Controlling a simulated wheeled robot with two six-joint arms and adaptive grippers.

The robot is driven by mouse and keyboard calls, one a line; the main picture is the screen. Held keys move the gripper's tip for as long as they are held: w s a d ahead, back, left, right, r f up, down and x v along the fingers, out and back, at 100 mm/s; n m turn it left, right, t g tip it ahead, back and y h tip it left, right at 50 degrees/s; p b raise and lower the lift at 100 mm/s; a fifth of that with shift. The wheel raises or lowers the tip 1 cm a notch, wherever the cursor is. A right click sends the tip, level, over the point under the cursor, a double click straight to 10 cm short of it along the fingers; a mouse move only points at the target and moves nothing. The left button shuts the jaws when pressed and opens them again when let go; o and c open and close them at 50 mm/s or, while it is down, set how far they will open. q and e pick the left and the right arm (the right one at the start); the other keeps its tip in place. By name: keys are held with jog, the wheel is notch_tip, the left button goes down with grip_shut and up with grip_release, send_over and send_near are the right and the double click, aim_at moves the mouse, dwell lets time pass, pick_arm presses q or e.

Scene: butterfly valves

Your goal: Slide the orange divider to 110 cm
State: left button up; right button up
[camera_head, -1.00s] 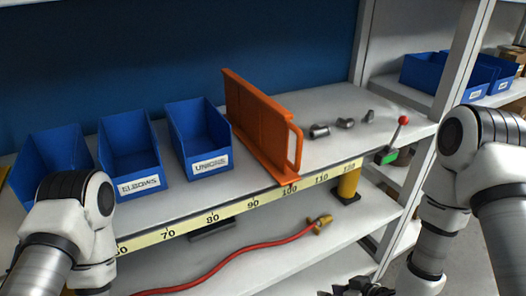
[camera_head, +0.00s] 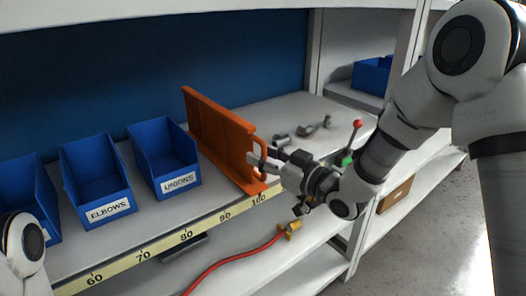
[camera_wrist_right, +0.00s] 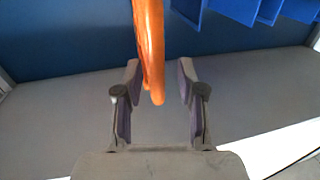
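The orange divider (camera_head: 222,135) stands upright on the shelf, its front foot at about the 100 mark of the yellow scale (camera_head: 190,235). My right gripper (camera_head: 262,163) is at the divider's front edge, by its handle loop. In the right wrist view, the divider's orange edge (camera_wrist_right: 150,45) lies between the two open fingers of that gripper (camera_wrist_right: 159,75), with visible space on both sides. The 110 mark is hidden behind my right gripper. Only a link of my left arm shows, at the lower left; its gripper is out of view.
Blue bins, including the elbows bin (camera_head: 97,180) and the unions bin (camera_head: 165,160), stand left of the divider. Metal fittings (camera_head: 308,130) and a red-knobbed lever (camera_head: 353,138) are to its right. A red hose (camera_head: 232,258) lies on the shelf below.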

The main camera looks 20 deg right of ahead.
jog(key=shift+w+d, duration=0.1)
jog(key=shift+d, duration=0.1)
jog(key=shift+a, duration=0.1)
grip_shut()
jog(key=shift+w+d, duration=0.15)
jog(key=shift+d, duration=0.25)
jog(key=w+d, duration=0.3)
jog(key=d, duration=0.5)
jog(key=shift+d+p, duration=0.35)
jog(key=shift+p, duration=0.05)
grip_release()
jog(key=shift+w, duration=0.1)
